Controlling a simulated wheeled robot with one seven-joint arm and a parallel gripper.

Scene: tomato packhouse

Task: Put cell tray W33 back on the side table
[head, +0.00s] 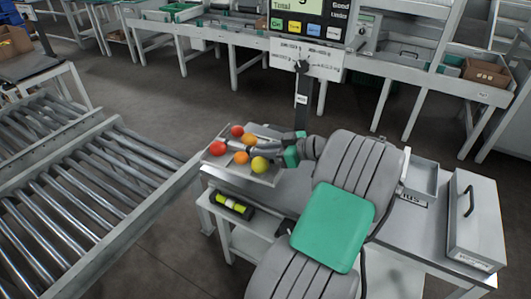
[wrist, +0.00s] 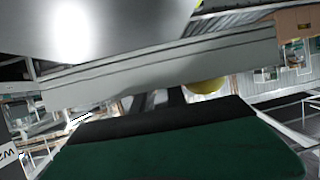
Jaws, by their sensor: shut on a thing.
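The cell tray (head: 268,178) is a shallow grey tray at the left end of a grey table (head: 388,236) in the head view. It holds several tomatoes: red (head: 218,149), orange (head: 241,157) and yellow (head: 260,165). My gripper (head: 243,146) reaches over the tray from the right and is shut on it; the grip itself is hard to make out. I cannot tell whether the tray touches the tabletop. Its number is not readable. In the wrist view a grey wall (wrist: 160,80) crosses the picture, with a yellow tomato (wrist: 207,86) partly showing.
A grey case with a handle (head: 474,222) and an open grey bin (head: 421,179) stand at the table's right. A yellow-green item (head: 232,205) lies on the lower shelf. A display post (head: 302,98) rises behind. A roller conveyor (head: 90,200) runs along the left.

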